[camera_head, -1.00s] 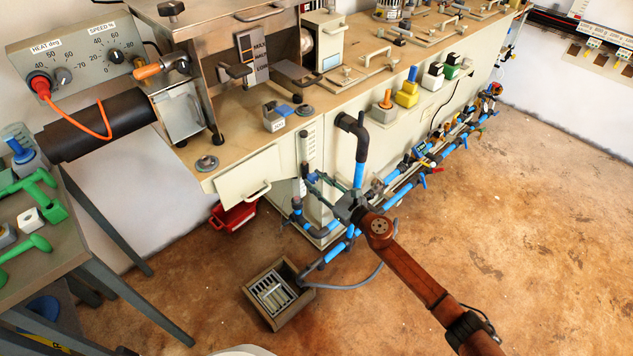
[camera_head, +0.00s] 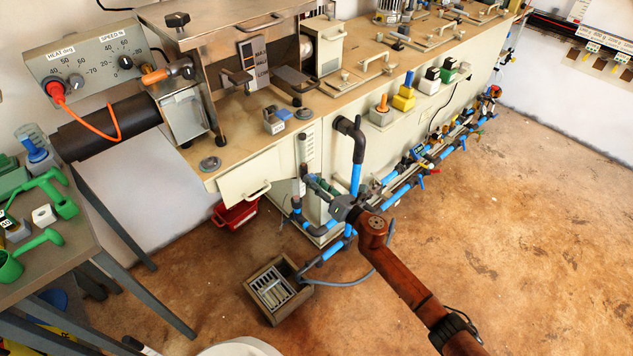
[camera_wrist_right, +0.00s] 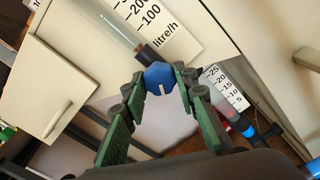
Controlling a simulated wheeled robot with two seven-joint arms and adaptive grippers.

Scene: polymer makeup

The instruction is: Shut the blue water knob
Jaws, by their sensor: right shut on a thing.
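The blue water knob (camera_wrist_right: 158,77) shows in the right wrist view at the lower end of a clear flow tube. A white mark faces the camera. My right gripper (camera_wrist_right: 160,82) has its green fingers closed on the knob, one on each side. In the head view my right gripper (camera_head: 318,187) is at the cabinet's front corner, by the flow tubes and blue pipes. The knob cannot be made out there, behind the gripper. My left gripper is not in view.
A litre/h scale (camera_wrist_right: 165,30) stands beside the clear tube, and a second scaled tube is to the right. Blue pipes (camera_head: 389,172) run along the cabinet front. A drain box (camera_head: 250,288) sits on the floor below. Open floor lies to the right.

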